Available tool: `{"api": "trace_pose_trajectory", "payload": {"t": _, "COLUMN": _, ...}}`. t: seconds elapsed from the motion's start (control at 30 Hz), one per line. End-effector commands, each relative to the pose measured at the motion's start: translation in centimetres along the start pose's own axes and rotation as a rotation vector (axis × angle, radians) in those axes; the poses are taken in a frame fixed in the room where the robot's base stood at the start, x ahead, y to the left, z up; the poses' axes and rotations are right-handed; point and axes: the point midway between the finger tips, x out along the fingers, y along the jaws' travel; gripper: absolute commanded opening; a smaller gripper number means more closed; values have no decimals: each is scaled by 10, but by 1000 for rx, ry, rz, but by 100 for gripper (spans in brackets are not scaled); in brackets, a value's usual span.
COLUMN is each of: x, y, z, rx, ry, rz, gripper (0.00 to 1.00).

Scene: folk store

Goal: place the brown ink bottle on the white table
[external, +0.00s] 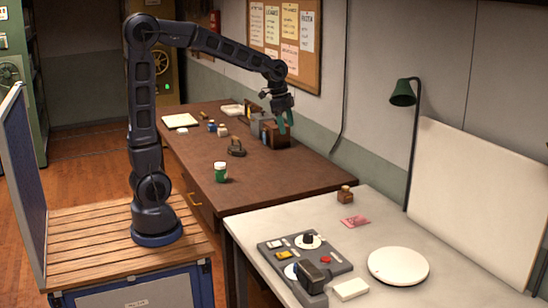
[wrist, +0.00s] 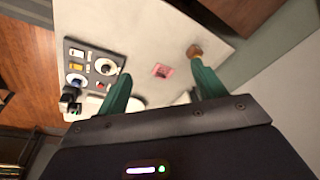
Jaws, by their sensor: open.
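A small brown ink bottle (external: 346,195) stands upright on the white table (external: 290,222), near its back edge. It also shows in the wrist view (wrist: 194,50), just beyond the tip of the right finger. The gripper is far from the bottle.
The white table holds a pink card (external: 354,222), a grey control panel (external: 305,258), a white round plate (external: 398,266) and a green lamp (external: 403,95). The brown desk (external: 270,185) holds a green jar (external: 220,172), a dark stamp (external: 236,147) and several small bottles.

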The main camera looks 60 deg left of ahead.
Motion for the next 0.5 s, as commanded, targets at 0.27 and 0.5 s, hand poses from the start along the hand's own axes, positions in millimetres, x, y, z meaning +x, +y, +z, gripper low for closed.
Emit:
{"api": "trace_pose_trajectory", "payload": {"t": 0.27, "x": -43, "y": 54, "z": 59, "rx": -220, "ry": 13, "rz": -82, "gripper": 69}}
{"api": "trace_pose_trajectory", "payload": {"t": 0.5, "x": -64, "y": 99, "z": 112, "rx": -416, "ry": 46, "rz": -139, "gripper": 69}}
